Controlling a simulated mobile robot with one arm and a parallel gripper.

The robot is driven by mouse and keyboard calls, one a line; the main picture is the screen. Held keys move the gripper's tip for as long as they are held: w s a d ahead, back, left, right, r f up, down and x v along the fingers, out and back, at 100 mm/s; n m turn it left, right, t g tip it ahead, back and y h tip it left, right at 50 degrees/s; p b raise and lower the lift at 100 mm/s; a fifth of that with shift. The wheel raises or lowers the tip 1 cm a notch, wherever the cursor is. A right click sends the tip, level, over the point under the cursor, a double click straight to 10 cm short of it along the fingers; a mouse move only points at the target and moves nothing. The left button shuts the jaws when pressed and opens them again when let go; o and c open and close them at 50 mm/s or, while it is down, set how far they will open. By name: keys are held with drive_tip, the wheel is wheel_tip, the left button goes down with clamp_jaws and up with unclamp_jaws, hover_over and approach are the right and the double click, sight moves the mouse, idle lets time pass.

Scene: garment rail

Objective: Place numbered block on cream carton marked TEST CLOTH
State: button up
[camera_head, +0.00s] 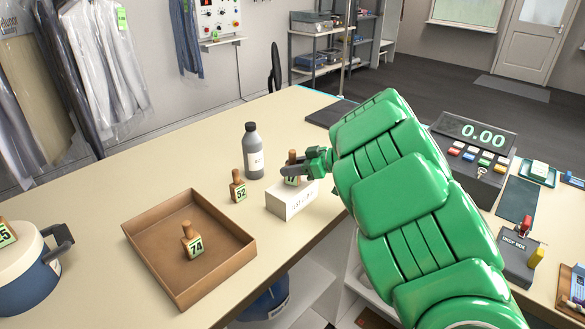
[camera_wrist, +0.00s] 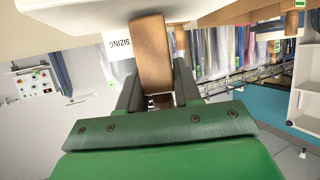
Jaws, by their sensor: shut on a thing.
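My gripper (camera_head: 306,165) is shut on a wooden numbered block (camera_head: 292,172) with a green number label, partly covered by the gripper; its first digit looks like 1. The block is upright at the top of the cream carton (camera_head: 290,205), which has faint print on its front. I cannot tell whether the block touches the carton. In the wrist view, the brown wood of the block (camera_wrist: 151,55) sits between the dark fingers of my gripper (camera_wrist: 155,92).
Block 52 (camera_head: 238,186) and a grey bottle (camera_head: 253,150) stand left of the carton. Block 74 (camera_head: 192,240) is in a brown tray (camera_head: 150,259). A blue-white pot (camera_head: 24,268) is far left. The counter (camera_head: 130,175) is clear behind the tray. Its front edge is close to the carton.

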drive_tip(key=shift+f, duration=0.15)
drive_tip(key=o, duration=1)
drive_tip(key=shift+o, duration=0.2)
drive_tip(key=v, duration=1.2)
